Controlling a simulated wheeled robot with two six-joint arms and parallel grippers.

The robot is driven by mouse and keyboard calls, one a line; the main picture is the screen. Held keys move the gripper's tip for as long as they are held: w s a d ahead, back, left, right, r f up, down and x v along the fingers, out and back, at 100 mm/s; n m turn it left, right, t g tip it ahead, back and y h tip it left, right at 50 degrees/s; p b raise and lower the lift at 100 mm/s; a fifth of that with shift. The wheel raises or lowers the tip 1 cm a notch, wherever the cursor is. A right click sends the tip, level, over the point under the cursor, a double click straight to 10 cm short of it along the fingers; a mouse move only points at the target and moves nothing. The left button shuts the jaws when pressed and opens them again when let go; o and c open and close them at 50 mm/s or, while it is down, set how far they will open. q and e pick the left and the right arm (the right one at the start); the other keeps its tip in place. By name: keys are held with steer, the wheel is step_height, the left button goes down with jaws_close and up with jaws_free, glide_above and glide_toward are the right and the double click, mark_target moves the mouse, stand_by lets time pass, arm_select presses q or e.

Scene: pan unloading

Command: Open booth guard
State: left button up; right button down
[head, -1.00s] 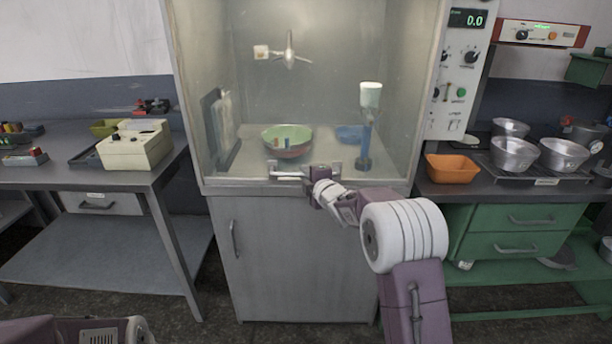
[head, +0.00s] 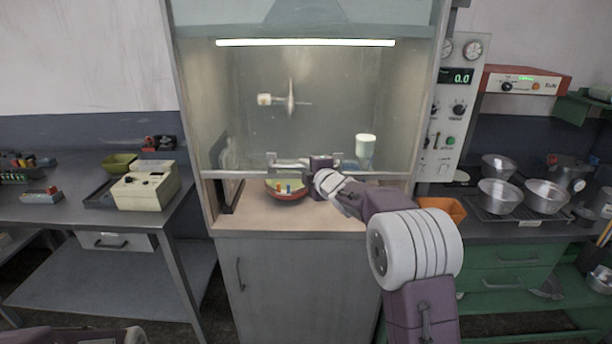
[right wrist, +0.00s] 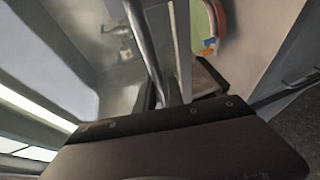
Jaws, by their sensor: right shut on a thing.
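The booth guard (head: 240,174) is a clear pane with a metal bottom rail, raised part way above the booth floor. Its horizontal handle (head: 291,163) sits just above the rail. My right gripper (head: 314,164) is shut on the handle near its right part. In the right wrist view the handle bar (right wrist: 143,40) runs down between the fingers (right wrist: 166,97). There is an open gap between the rail and the booth floor (head: 250,213). My left gripper is not in view; only part of my left arm shows at the lower left.
Inside the booth, a green and red bowl (head: 287,194) holds small coloured pieces. A white cup-like top (head: 365,145) stands behind the pane. A control panel (head: 445,130) is on the booth's right. An orange bin (head: 443,208) and metal pans (head: 500,197) are at the right.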

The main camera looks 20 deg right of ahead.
step_height(320, 180, up, 17)
steer(key=p, duration=1.2)
steer(key=shift+f, duration=0.1)
steer(key=c, duration=1.5)
jaws_free()
steer(key=shift+o, duration=0.2)
steer(key=shift+s, duration=0.2)
steer(key=b, duration=0.2)
glide_toward(299, 109)
steer(key=v, duration=0.4)
steer(key=shift+f, duration=0.15)
